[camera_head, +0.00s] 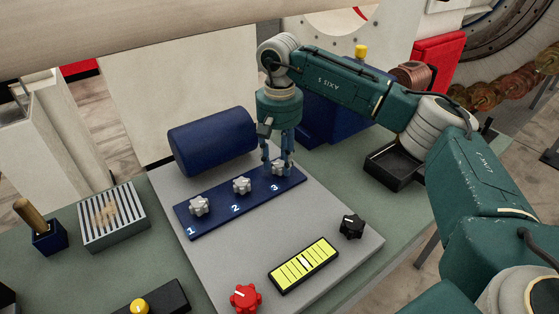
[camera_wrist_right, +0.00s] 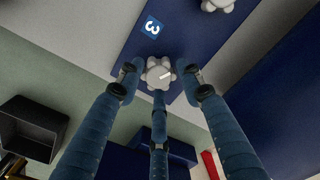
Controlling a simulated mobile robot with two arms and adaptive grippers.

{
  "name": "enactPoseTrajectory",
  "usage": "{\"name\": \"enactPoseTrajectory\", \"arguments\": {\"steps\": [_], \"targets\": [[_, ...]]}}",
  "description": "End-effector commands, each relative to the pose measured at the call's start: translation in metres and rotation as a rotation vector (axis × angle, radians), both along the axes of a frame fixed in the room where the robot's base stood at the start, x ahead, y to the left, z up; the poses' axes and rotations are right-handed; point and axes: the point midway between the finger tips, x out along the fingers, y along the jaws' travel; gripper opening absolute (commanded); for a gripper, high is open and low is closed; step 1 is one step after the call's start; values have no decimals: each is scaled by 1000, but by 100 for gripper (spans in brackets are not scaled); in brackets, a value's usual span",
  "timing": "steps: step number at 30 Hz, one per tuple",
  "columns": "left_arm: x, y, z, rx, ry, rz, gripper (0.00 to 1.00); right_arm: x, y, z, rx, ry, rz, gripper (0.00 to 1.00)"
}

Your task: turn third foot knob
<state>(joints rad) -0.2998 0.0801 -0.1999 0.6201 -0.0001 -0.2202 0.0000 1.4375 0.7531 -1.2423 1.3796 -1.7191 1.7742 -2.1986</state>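A dark blue plate (camera_head: 262,197) carries three white star-shaped knobs in a row, numbered 1, 2 and 3. The third knob (camera_head: 278,167) is at the right end in the head view, partly hidden by my fingers. It also shows in the right wrist view (camera_wrist_right: 158,72), with a pale line on its top. My right gripper (camera_head: 276,170) points down over it, its three fingers spread around the knob. Small gaps show between the fingertips and the knob in the wrist view. My left gripper is not in view.
Knob 2 (camera_head: 242,186) and knob 1 (camera_head: 199,206) stand to the left. A blue cylinder (camera_head: 213,141) lies behind the plate. A black knob (camera_head: 352,226), a yellow gauge (camera_head: 303,265) and a red knob (camera_head: 245,298) sit nearer. A black tray (camera_head: 392,168) is at right.

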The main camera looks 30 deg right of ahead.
Motion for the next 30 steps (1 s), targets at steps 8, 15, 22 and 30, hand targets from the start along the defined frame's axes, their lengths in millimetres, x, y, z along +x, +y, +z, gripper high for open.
{"name": "enactPoseTrajectory", "arguments": {"steps": [8,15,22,30], "targets": [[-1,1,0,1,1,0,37,-2,0,-2,0,8,1,45],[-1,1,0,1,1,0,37,-1,1,21,0,4,1,45],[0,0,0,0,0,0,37,-1,1,71,-1,4,1,45],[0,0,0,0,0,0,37,-1,0,111,0,4,1,45]]}}
